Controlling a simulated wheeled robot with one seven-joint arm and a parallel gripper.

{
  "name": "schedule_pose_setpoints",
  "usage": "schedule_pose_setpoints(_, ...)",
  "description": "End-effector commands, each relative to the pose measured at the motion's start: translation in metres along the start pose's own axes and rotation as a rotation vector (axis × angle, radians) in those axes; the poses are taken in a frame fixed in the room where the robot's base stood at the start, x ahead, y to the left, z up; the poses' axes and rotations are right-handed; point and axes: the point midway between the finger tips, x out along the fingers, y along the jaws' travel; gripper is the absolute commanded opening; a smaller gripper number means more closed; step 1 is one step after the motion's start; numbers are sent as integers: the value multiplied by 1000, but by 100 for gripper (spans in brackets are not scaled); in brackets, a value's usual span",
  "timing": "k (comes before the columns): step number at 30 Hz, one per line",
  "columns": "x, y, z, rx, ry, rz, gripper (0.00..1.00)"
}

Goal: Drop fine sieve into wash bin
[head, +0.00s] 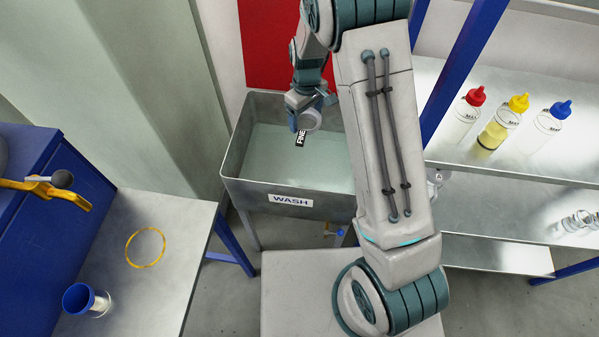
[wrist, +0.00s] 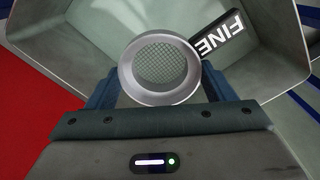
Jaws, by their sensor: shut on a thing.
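The fine sieve (wrist: 160,67) is a round grey metal ring with mesh and a black handle marked FINE. It also shows in the head view (head: 309,121). My gripper (head: 306,112) is shut on the sieve, with a blue finger on each side of its ring in the wrist view (wrist: 158,88). The wash bin (head: 291,184) is a grey metal tub labelled WASH. In the head view my gripper and the sieve appear over its opening. Their exact height relative to the rim is hard to tell. My arm hides the bin's right side.
Several squeeze bottles (head: 503,122) stand on the metal shelf at the right. A white table (head: 145,296) at the left holds a yellow ring (head: 146,248) and a blue-topped cup (head: 86,300). A red panel (head: 272,45) is behind the bin.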

Motion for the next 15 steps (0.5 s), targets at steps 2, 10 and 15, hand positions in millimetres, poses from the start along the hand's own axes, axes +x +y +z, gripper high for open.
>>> schedule_pose_setpoints(2, 0, 0, 0, 0, 1, 0, 53)
schedule_pose_setpoints(10, 0, 0, 0, 1, 1, 1, 100)
schedule_pose_setpoints(15, 0, 0, 0, 1, 1, 0, 100)
